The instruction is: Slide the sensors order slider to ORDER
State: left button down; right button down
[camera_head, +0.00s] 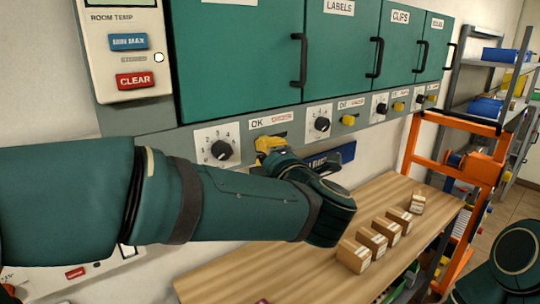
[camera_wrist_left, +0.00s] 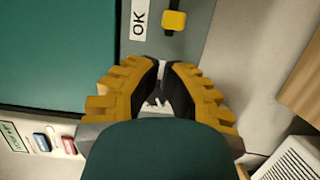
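The yellow slider knob (camera_wrist_left: 174,20) shows in the left wrist view on a dark slot, at the side of the OK label (camera_wrist_left: 139,18). The label of the cabinet above is cut off. My right gripper is not in view.
A black dial (camera_head: 222,150) sits left of the slot, and another dial (camera_head: 322,124) to the right. Further yellow sliders (camera_head: 348,120) follow along the panel. A wooden table (camera_head: 265,275) with several small boxes (camera_head: 372,242) lies below. An orange frame (camera_head: 465,170) stands right.

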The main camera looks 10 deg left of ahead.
aim_at(251, 139)
pick_arm(q)
jog(key=x, duration=0.6)
jog(key=shift+p, duration=0.4)
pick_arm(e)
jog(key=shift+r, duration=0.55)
pick_arm(q)
jog(key=shift+d, duration=0.1)
